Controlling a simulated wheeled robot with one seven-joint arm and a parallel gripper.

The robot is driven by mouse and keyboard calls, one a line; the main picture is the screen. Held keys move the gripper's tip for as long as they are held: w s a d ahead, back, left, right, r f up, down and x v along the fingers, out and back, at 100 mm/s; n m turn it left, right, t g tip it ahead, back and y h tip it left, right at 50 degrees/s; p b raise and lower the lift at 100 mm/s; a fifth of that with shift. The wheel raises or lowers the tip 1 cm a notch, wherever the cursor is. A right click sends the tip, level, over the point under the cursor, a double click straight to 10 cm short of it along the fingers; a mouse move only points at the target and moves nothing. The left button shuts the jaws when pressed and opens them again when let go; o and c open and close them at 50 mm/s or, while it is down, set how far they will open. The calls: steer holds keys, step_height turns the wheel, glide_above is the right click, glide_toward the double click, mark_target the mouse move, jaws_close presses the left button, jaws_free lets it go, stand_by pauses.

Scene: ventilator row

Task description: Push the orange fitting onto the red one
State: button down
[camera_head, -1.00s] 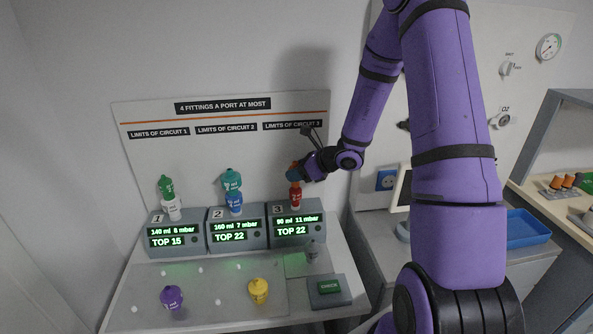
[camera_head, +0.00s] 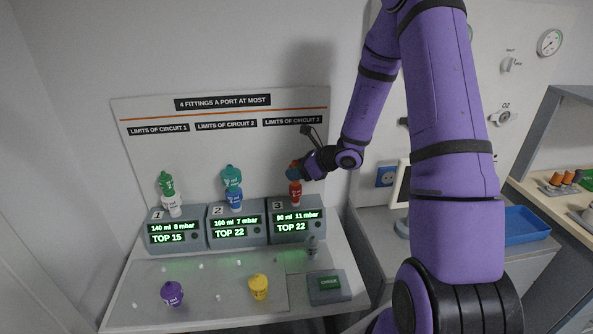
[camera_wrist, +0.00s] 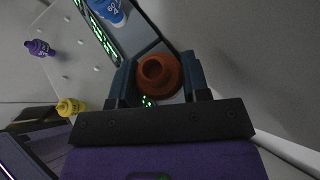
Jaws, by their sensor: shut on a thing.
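My gripper (camera_head: 296,171) is shut on the orange fitting (camera_wrist: 160,72), whose round open top sits between the two fingers in the wrist view. In the head view the fingers mostly hide the orange fitting. It is directly above the red fitting (camera_head: 295,194), which stands upright on the port of unit 3. I cannot tell whether the two fittings are touching or how far one is pressed onto the other. The red fitting is hidden in the wrist view.
Port 1 holds a green fitting (camera_head: 166,184) on a white one (camera_head: 172,206). Port 2 holds a teal fitting (camera_head: 232,177) on a blue one (camera_head: 234,199).

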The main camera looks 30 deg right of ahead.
steer(key=c, duration=0.5)
jaws_free()
steer(key=v, duration=1.1)
steer(key=s+a+r+n+g, duration=0.6)
steer(key=s+a+r+n, duration=0.4)
steer(key=a+r+n, duration=0.45)
steer(key=s+r+n+h, duration=0.2)
steer(key=s+n, duration=0.2)
steer(key=s, duration=0.1)
steer(key=s+r+n+t+h, duration=0.1)
steer(key=s+r+n+h, duration=0.1)
steer(key=s+n, duration=0.3)
steer(key=s+r+n+h, duration=0.3)
steer(key=s+r+n, duration=0.1)
steer(key=s+n, duration=0.1)
steer(key=shift+s+r+t, duration=0.2)
steer(key=shift+s+t, duration=0.15)
steer(key=shift+t, duration=0.05)
